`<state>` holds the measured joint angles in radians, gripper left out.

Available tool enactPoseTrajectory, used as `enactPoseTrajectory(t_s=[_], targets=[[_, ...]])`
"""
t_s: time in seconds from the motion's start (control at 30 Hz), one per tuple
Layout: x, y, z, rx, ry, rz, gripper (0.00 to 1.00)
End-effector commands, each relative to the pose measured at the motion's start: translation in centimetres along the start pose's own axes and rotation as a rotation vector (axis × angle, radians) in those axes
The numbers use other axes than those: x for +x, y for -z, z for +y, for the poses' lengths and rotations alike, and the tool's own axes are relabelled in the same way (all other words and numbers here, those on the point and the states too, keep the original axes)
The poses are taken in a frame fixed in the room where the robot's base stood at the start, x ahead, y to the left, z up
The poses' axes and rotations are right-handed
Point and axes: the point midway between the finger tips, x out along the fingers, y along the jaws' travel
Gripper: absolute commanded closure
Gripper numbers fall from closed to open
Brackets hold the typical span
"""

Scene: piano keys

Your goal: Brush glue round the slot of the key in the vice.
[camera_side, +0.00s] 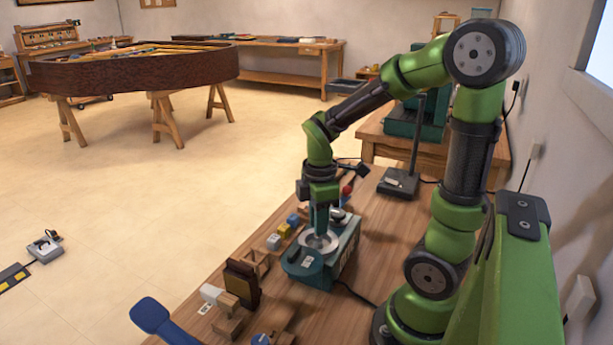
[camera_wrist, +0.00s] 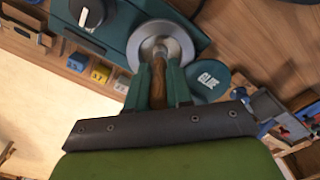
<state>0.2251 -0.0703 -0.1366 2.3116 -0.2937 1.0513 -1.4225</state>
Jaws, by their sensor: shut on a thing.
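My gripper (camera_side: 321,222) points down over a teal glue unit (camera_side: 345,262) on the bench. In the wrist view its two teal fingers (camera_wrist: 159,82) are shut on the wooden handle of a brush (camera_wrist: 158,92). The brush's lower end is at the round opening of the pot, inside a pale metal ring (camera_wrist: 145,46); the bristles are hidden. A round teal piece marked GLUE (camera_wrist: 210,80) lies beside the ring. The ring also shows in the side view (camera_side: 319,245). I cannot clearly make out the vice, the key or its slot in either view.
A dark brown and tan block (camera_side: 242,282) and small wooden pieces (camera_side: 228,328) stand in front of the unit. Small coloured blocks (camera_side: 284,230) line its left. A black stand (camera_side: 400,182) is behind. A dark knob (camera_wrist: 92,13) tops the unit. Bench room is tight.

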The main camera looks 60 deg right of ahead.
Motion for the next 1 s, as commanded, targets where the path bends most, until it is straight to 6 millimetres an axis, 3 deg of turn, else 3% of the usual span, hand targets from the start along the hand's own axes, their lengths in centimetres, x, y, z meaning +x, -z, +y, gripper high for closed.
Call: enactPoseTrajectory(t_s=[0.8,1.0], targets=[[-6.2,0.0,0.0,0.000,0.000,0.000,1.00],[-7.0,0.0,-0.1,0.000,0.001,-0.001,1.00]])
